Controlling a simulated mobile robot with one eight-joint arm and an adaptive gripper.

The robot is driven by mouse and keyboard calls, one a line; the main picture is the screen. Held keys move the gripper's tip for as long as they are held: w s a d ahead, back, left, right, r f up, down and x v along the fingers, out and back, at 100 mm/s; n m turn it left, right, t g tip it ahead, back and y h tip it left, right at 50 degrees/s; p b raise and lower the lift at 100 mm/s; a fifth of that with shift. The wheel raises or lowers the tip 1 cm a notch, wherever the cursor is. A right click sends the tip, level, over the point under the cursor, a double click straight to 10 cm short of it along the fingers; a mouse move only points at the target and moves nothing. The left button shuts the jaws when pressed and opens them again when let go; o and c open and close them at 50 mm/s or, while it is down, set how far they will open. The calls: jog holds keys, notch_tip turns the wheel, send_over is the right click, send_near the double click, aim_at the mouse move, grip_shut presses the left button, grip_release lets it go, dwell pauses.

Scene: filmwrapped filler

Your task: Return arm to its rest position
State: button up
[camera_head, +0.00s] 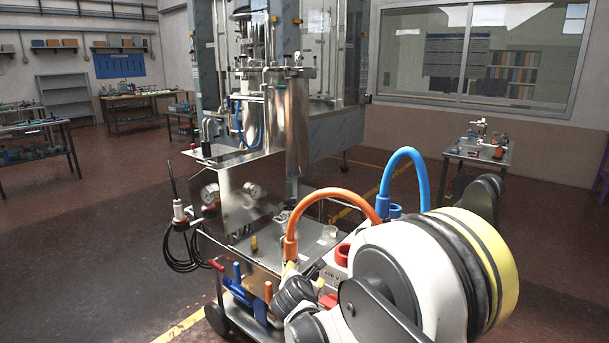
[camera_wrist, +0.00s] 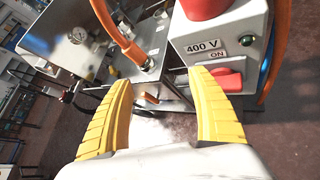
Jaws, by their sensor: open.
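My gripper shows in the wrist view (camera_wrist: 165,110) with its two yellow ridged fingers spread apart and nothing between them. Beyond the right finger is a grey box (camera_wrist: 218,45) marked "400 V" and "ON", with a red switch (camera_wrist: 222,80) and a red knob on top. An orange hose (camera_wrist: 115,35) runs down to a fitting on the steel cart (camera_wrist: 150,78). In the head view my white arm with a yellow and black band fills the lower right, in front of the cart. The gripper's fingertips cannot be made out there.
The steel machine (camera_head: 238,190) with gauges and a tall cylinder stands on the wheeled cart, close to my arm. Orange (camera_head: 335,193) and blue (camera_head: 420,165) hoses arch beside the arm. A small table (camera_head: 478,155) stands at the right. Open floor (camera_head: 90,240) lies to the left.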

jog(key=s+d+r+m+g, duration=0.3)
jog(key=s+d+r+m, duration=0.9)
jog(key=s+d+m, duration=0.25)
jog(key=s+d+f+m+g, duration=0.1)
jog(key=s+d+m, duration=0.1)
jog(key=s+m, duration=0.5)
jog(key=s+d+f+m+g+y, duration=0.1)
jog(key=s+m, duration=0.7)
jog(key=s, duration=0.8)
jog(key=shift+d+f, duration=0.15)
jog(key=shift+d, duration=0.65)
